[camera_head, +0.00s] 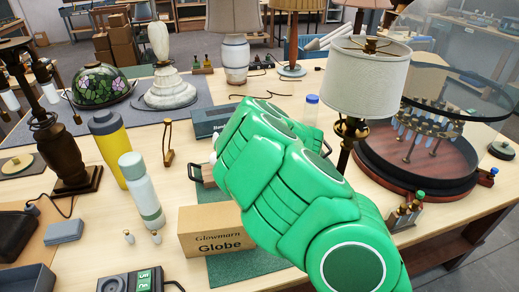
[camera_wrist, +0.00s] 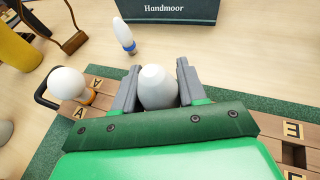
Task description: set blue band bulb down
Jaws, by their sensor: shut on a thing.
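In the wrist view my gripper (camera_wrist: 158,72) has its two grey fingers on either side of a pale, rounded bulb (camera_wrist: 157,92) and is shut on it. The bulb's lower part and any coloured band are hidden, so I cannot tell if it is the blue band bulb. A slim white bulb with a blue band (camera_wrist: 126,38) is on the table ahead, apart from my gripper. A round white bulb with an orange band (camera_wrist: 68,85) sits on the wooden rack at left. In the head view my green arm hides the gripper and held bulb.
The wooden rack (camera_wrist: 59,112) has lettered labels and lies on a green mat (camera_wrist: 270,116). The Handmoor box (camera_wrist: 165,12) stands beyond it. A Glowmarn Globe box (camera_head: 213,233), a pale bottle (camera_head: 141,190) and a white-shaded lamp (camera_head: 365,78) stand around my arm.

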